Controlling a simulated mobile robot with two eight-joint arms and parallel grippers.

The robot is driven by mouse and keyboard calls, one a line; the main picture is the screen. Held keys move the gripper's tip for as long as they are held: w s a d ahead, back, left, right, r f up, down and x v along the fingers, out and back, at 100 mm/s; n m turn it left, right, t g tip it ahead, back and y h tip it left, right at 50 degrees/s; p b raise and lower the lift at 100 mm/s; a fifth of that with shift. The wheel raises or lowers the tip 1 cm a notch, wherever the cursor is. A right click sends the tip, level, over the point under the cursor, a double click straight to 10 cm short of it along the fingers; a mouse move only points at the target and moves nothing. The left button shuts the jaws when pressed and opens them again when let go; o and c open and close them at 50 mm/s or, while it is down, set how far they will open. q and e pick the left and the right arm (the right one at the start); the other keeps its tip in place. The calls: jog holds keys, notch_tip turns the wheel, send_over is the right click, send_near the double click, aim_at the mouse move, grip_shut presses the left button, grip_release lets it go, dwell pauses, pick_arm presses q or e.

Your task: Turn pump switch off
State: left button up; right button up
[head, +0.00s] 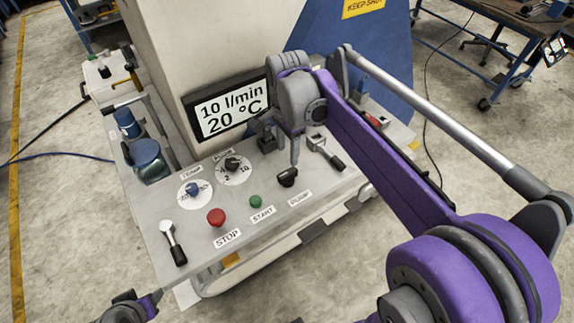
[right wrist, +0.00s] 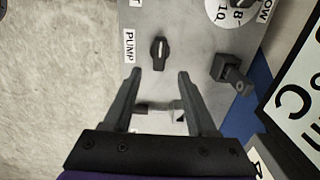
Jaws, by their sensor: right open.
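The pump switch (head: 288,178) is a small black rotary knob on the grey panel, beside the PUMP label (head: 300,198). In the right wrist view the pump switch (right wrist: 159,53) carries a white mark that runs up and down the picture. My right gripper (right wrist: 159,76) is open and empty, its two fingers apart just below the knob in that view, not around it. In the head view my right gripper (head: 294,162) points down just behind the knob, one finger hiding the other. My left gripper (head: 132,308) is partly cut off at the bottom edge.
A black block (right wrist: 232,72) stands right of the knob in the wrist view. A lever (head: 326,150) is close right of my gripper. The green START button (head: 255,201), red STOP button (head: 216,217) and flow dial (head: 232,165) lie left. The display (head: 230,106) reads 10 l/min, 20 °C.

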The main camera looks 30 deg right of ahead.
aim_at(287, 172)
notch_tip(287, 172, down, 9)
jog(key=shift+r, duration=0.1)
dwell(0.3)
grip_shut()
